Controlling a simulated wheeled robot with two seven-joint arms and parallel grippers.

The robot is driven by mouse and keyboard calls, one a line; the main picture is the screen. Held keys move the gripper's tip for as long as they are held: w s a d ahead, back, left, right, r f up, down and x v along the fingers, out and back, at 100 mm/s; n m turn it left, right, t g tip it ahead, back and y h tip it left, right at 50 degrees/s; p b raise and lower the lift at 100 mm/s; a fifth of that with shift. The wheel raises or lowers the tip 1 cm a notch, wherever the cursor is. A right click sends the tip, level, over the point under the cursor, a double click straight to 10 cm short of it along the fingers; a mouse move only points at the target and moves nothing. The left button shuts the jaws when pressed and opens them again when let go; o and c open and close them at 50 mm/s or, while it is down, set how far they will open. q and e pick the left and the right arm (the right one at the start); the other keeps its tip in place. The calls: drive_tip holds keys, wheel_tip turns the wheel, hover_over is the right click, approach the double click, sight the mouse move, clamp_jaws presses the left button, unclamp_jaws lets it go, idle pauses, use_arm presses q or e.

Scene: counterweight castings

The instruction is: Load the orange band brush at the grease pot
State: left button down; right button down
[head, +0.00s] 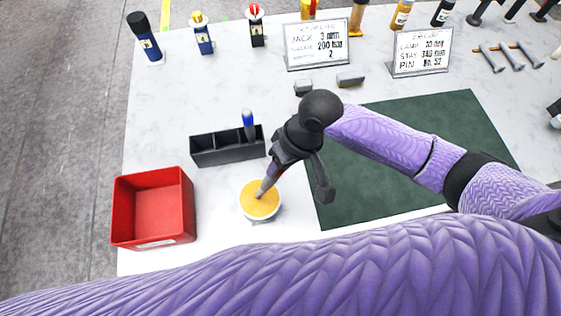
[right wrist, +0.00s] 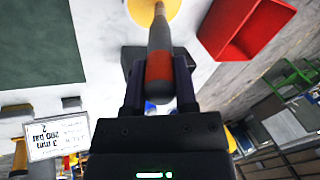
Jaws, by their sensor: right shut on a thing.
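My right gripper (head: 279,163) is shut on the orange band brush (head: 267,184), which slants down to the left. The pot also shows at the top of the right wrist view (right wrist: 175,16). My left gripper is not in view.
A dark divided holder (head: 228,151) with a blue-handled tool stands behind the pot. A red bin (head: 153,239) stands left. A green mat (head: 440,130) lies right, under my arm. Signs (head: 316,46) and several bottles line the back.

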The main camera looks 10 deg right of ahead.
drive_tip(key=shift+f, duration=0.5)
idle(0.9)
drive_tip(key=shift+s+f, duration=0.1)
idle(1.6)
wheel_tip(320, 180, up, 8)
drive_tip(key=p, duration=0.9)
drive_tip(key=shift+f, duration=0.45)
